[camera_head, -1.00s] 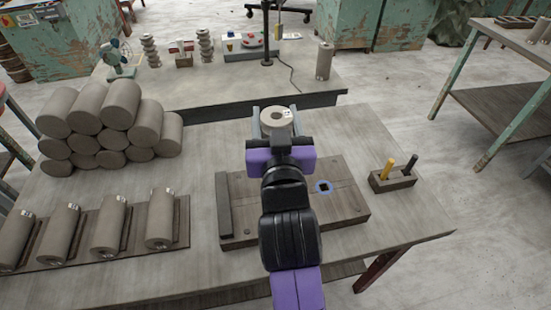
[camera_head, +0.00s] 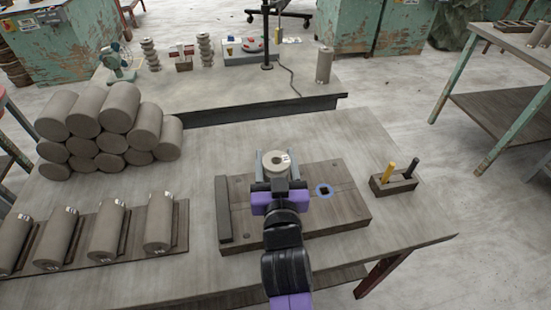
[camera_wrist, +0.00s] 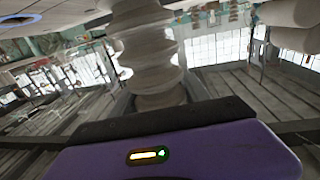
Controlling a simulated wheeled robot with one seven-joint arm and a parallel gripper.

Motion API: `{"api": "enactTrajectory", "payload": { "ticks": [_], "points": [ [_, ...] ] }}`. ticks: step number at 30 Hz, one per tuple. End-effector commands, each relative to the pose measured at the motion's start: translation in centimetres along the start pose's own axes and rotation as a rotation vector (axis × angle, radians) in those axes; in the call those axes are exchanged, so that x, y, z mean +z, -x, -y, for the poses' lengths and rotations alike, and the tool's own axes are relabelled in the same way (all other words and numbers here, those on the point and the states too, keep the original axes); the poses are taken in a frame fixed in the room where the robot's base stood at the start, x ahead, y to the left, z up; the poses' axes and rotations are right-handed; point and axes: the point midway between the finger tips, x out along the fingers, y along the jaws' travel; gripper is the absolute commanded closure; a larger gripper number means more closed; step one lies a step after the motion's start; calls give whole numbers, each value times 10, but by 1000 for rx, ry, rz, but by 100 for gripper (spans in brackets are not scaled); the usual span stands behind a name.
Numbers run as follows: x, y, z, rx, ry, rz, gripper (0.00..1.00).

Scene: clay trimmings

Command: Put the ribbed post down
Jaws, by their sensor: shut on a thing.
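My gripper (camera_head: 275,172) is shut on the ribbed post (camera_head: 276,159).
Grey cylinders (camera_head: 110,125) are stacked at the left of the table, with several more lying on a rack (camera_head: 118,232) in front. A small holder (camera_head: 393,184) with yellow and black handles stands at right. Two other ribbed posts (camera_head: 206,47) stand on the back table.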

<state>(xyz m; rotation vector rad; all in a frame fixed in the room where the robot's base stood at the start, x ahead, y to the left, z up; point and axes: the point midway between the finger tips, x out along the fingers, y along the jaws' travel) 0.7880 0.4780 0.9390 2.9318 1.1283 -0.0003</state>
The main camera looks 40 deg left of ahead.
Motion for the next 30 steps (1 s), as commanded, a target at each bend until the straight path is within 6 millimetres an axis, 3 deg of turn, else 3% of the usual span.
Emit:
{"api": "enactTrajectory", "payload": {
  "ticks": [6,7,10,22,30],
  "points": [
    [0,0,0,0,0,-5,100],
    [3,0,0,1,0,0,44],
    [2,0,0,1,0,0,25],
    [-3,0,0,0,1,0,24],
    [1,45,-1,1,1,2,24]
  ]
}}
